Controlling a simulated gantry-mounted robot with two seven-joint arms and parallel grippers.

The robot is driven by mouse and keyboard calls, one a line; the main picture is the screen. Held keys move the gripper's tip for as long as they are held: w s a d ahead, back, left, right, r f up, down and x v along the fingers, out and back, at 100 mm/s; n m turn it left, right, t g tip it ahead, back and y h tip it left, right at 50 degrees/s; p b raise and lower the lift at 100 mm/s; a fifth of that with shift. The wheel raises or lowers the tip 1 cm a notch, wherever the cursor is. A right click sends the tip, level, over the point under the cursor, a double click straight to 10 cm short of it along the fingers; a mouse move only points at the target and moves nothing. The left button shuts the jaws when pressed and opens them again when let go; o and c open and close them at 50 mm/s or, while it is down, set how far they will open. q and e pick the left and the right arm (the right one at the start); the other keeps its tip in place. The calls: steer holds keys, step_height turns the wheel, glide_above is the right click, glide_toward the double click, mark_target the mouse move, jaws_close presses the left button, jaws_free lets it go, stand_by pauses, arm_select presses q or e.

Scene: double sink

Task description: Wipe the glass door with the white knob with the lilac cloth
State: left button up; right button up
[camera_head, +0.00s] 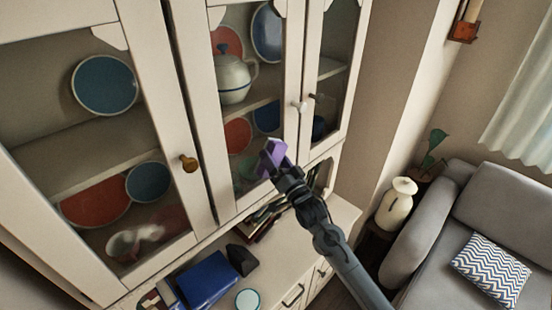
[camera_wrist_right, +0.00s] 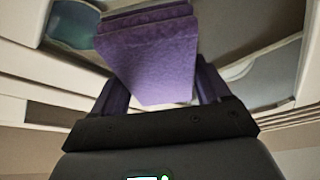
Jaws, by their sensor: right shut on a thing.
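The glass door with the white knob (camera_head: 299,106) is the middle cabinet door (camera_head: 204,112); its knob is on the right stile. My right gripper (camera_head: 281,170) is shut on the folded lilac cloth (camera_head: 271,154) at the lower right of this door's glass. In the right wrist view the cloth (camera_wrist_right: 155,60) sits between the two fingers and sticks out past them. I cannot tell whether the cloth touches the glass. My left gripper is not in view.
The left glass door has a brass knob (camera_head: 188,162) and a pale blurry patch (camera_head: 150,232) low down. A dark knob (camera_head: 313,96) is on the right door. Below, a blue box (camera_head: 207,281) and books stand on the ledge. A sofa (camera_head: 430,215) is at right.

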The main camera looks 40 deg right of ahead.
mark_target(249, 162)
steer(key=shift+a+p, duration=0.35)
steer(key=shift+a, duration=1.35)
steer(key=shift+a+y, duration=0.3)
steer(key=shift+a, duration=0.7)
steer(key=shift+a+p, duration=0.45)
steer(key=shift+a, duration=0.85)
steer(key=shift+s, duration=0.3)
steer(key=shift+s+d+p, duration=0.15)
steer(key=shift+s+p, duration=0.9)
steer(key=shift+s, duration=1.65)
steer(key=shift+s, duration=0.1)
